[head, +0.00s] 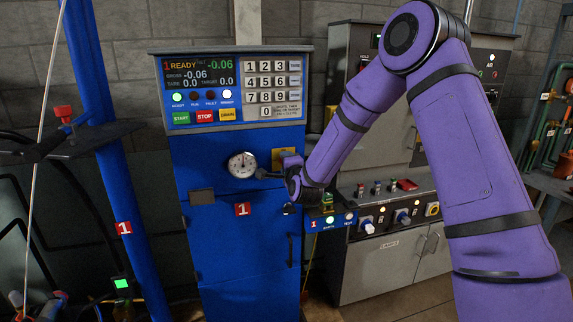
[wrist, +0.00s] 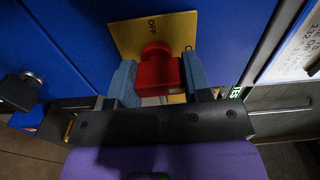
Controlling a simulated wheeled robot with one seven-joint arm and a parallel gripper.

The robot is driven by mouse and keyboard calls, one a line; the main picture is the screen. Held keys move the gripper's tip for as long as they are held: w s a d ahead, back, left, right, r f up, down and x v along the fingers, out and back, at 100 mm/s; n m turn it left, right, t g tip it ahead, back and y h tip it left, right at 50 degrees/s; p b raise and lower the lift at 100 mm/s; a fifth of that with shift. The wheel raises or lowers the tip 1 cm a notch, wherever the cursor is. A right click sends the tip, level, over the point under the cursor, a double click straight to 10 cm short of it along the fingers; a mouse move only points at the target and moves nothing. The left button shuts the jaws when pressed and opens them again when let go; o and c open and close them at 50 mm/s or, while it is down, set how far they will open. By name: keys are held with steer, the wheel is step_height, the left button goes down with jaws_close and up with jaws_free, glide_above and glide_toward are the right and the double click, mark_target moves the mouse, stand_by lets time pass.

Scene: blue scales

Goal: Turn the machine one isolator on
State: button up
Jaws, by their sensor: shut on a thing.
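The machine one isolator is a red handle (wrist: 160,72) on a yellow plate (wrist: 125,38) on the front of a blue cabinet. "OFF" is printed above the handle, and part of another label shows at its right. The narrow end of the handle points up towards "OFF". My gripper (wrist: 160,80) has a grey-blue finger on each side of the handle and is shut on it. In the head view my gripper (head: 291,170) is at the cabinet (head: 205,225), labelled 1; it hides the handle and part of the yellow plate (head: 278,155).
A round dial (head: 242,165) is left of the plate, and a keypad panel (head: 235,90) reading "1 READY" is above. A small blue button box (head: 330,220) and a grey control cabinet (head: 385,262) stand at the right. A blue post (head: 115,170) is at the left.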

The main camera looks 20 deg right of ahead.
steer(key=shift+m, duration=0.4)
steer(key=o, duration=0.9)
steer(key=s, duration=1.1)
steer(key=shift+w, duration=0.1)
